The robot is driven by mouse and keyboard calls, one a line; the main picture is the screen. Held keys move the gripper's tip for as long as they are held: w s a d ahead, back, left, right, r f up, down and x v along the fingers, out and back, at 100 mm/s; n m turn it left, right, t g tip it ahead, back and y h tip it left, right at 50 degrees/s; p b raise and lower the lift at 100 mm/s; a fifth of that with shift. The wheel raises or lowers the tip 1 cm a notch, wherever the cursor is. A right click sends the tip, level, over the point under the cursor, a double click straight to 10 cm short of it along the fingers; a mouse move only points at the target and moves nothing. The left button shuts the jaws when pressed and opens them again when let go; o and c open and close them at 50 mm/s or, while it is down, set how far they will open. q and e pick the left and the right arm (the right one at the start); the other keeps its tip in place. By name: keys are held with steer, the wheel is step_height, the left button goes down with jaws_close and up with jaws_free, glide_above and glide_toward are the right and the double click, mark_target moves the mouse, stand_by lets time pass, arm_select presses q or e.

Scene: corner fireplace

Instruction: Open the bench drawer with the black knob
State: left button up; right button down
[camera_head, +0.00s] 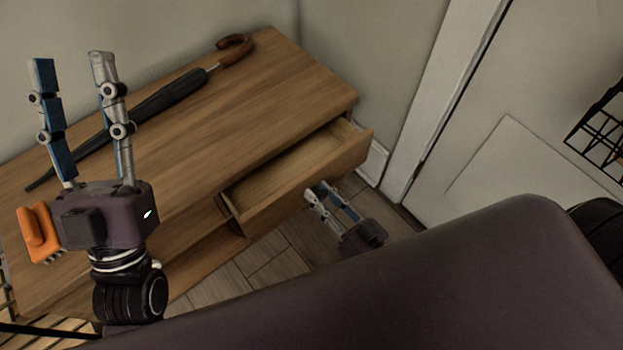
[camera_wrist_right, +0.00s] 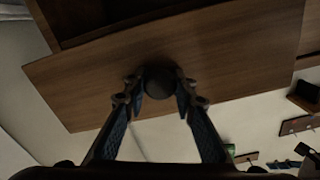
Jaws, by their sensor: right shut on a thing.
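The wooden bench (camera_head: 290,75) stands against the wall, and its drawer (camera_head: 310,185) at the right end is pulled out, with its empty inside showing. In the right wrist view the drawer front (camera_wrist_right: 220,50) fills much of the picture, and the black knob (camera_wrist_right: 160,80) sits between my right fingertips. My right gripper (camera_head: 322,190) is shut on the knob; it also shows in the right wrist view (camera_wrist_right: 159,88). The knob is hidden in the head view. My left gripper (camera_head: 72,65) is open and empty, upright in front of the bench's left part.
A black umbrella (camera_head: 165,98) with a brown curved handle lies on the bench top. An orange brush (camera_head: 38,232) is at the bench's left front. A white door (camera_head: 530,170) and a black wire rack (camera_head: 603,130) are at the right. Floor (camera_head: 275,262) shows below the drawer.

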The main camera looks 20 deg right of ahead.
steer(key=p+v, duration=0.1)
steer(key=v, duration=0.4)
steer(key=shift+s+r+p, duration=0.1)
steer(key=shift+p, duration=0.2)
arm_select(q)
steer(key=w+f+g+y, duration=0.1)
steer(key=w+f+g, duration=0.1)
steer(key=f, duration=0.3)
steer(key=w+f+g+y+p, duration=0.1)
steer(key=w+f+g, duration=0.2)
steer(key=f, duration=0.3)
steer(key=w+f+g+y, duration=0.1)
steer(key=w+f+g, duration=0.1)
steer(key=f+g, duration=0.2)
steer(key=shift+w+f+y, duration=0.25)
steer(key=shift+f+y, duration=0.05)
steer(key=shift+f, duration=0.45)
arm_select(e)
steer(key=v, duration=0.6)
steer(key=shift+s, duration=0.2)
arm_select(q)
steer(key=shift+a, duration=0.1)
arm_select(e)
steer(key=c, duration=1.5)
jaws_free()
steer(key=shift+c, duration=0.2)
steer(key=shift+d, duration=0.1)
steer(key=v, duration=1.2)
